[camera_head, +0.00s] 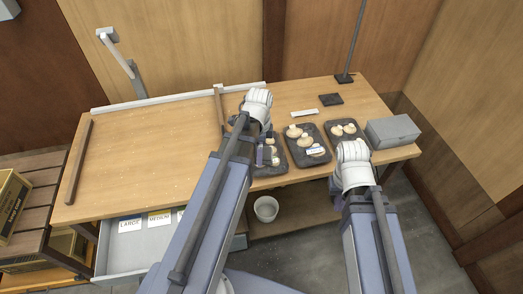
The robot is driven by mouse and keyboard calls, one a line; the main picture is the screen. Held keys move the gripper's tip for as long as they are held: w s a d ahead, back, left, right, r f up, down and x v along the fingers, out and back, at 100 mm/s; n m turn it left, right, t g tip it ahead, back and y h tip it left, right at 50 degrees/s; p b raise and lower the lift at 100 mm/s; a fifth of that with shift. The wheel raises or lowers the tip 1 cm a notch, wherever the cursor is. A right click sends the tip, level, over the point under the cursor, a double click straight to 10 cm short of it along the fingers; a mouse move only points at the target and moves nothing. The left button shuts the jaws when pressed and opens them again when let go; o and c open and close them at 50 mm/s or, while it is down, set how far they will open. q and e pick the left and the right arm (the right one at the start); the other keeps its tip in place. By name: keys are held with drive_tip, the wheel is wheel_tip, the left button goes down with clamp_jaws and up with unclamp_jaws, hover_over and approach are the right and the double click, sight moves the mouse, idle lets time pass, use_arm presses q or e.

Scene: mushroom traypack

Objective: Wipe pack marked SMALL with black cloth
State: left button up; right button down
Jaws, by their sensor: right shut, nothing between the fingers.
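Three dark packs stand in a row at the table's right half. The left pack (276,168) is partly hidden by my left arm. The middle pack (294,153) holds mushrooms and a white label; its print is too small to read. The right pack (333,139) holds mushrooms. A flat black square (331,99), perhaps the black cloth, lies behind them. My right gripper (352,153) is at the front edge near the right pack, shut and empty.
A grey box (392,131) stands at the right end. A white strip (304,113) lies behind the packs. An open drawer (120,253) holds cards reading LARGE and MEDIUM. A white bucket (266,209) is below. A post stands at the back.

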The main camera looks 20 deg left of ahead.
sight(271, 151)
use_arm(q)
drive_tip(key=shift+w+d+f, duration=0.1)
drive_tip(key=shift+w+d, duration=0.4)
drive_tip(key=shift+d, duration=0.35)
drive_tip(key=shift+w+d+f, duration=0.1)
drive_tip(key=shift+w+d, duration=0.35)
drive_tip(key=shift+d, duration=0.4)
drive_tip(key=shift+r, duration=0.1)
drive_tip(key=shift+w+d, duration=0.55)
drive_tip(key=shift+d, duration=0.25)
drive_tip(key=shift+w+d, duration=0.55)
drive_tip(key=shift+d, duration=0.25)
drive_tip(key=shift+r, duration=0.1)
wheel_tip(271, 151, up, 6)
drive_tip(key=p, duration=0.6)
drive_tip(key=shift+a, duration=0.1)
